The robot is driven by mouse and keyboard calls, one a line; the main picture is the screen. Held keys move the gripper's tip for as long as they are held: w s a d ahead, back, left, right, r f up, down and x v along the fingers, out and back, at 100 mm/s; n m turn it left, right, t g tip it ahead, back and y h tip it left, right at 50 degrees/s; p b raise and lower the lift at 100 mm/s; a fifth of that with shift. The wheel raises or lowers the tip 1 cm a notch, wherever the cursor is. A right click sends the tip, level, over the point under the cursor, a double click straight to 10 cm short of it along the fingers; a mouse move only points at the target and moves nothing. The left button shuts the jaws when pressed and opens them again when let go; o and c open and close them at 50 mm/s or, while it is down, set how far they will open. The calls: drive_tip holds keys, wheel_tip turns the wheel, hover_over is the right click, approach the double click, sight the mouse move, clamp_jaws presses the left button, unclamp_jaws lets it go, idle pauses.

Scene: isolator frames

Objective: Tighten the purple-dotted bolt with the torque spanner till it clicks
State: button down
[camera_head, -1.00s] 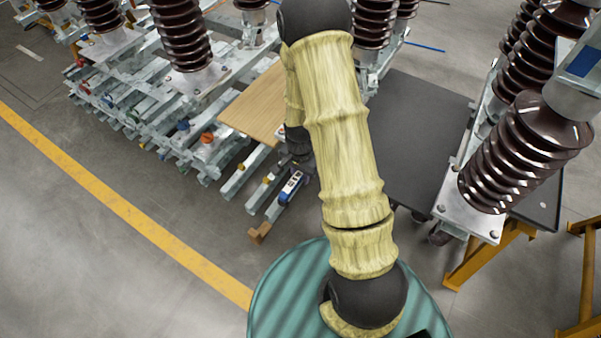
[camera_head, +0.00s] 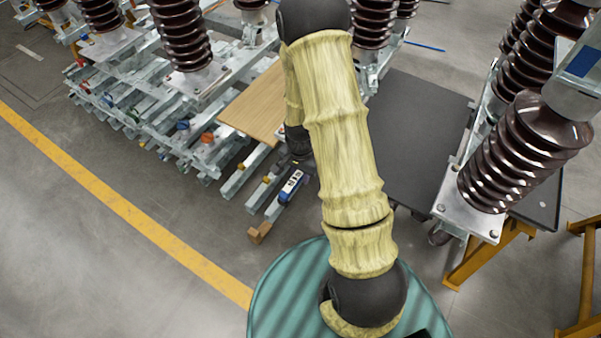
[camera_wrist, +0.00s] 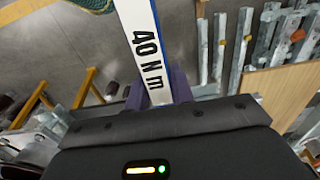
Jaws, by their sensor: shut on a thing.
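The torque spanner (camera_wrist: 145,40) is a white bar with blue edges, marked "40 N m" in the wrist view. My gripper (camera_wrist: 158,92) is shut on it, with a dark purple finger on each side. In the head view, a blue and white part of the spanner (camera_head: 291,186) shows beside my forearm, above the ends of the steel rails. My arm hides much of the gripper there. The spanner's head is out of the wrist view, and I cannot tell whether it touches a bolt. I cannot make out a purple-dotted bolt in either view.
Galvanised steel rails (camera_head: 237,178) with small coloured parts lie at left, next to a wooden board (camera_head: 250,108). A dark table top (camera_head: 418,130) is behind my arm. Brown ribbed insulators (camera_head: 520,155) stand at right near orange trestles (camera_head: 478,255). The floor at lower left is clear.

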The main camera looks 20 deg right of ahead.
drive_tip(key=shift+f+b, duration=0.8)
drive_tip(key=shift+f, duration=0.3)
idle(0.6)
drive_tip(key=shift+w+a+m+p, duration=0.3)
drive_tip(key=shift+w+a+m, duration=0.4)
drive_tip(key=shift+w+m, duration=0.25)
drive_tip(key=w+m+p, duration=0.4)
drive_tip(key=w+m, duration=0.6)
drive_tip(key=w, duration=0.3)
drive_tip(key=shift+a, duration=0.3)
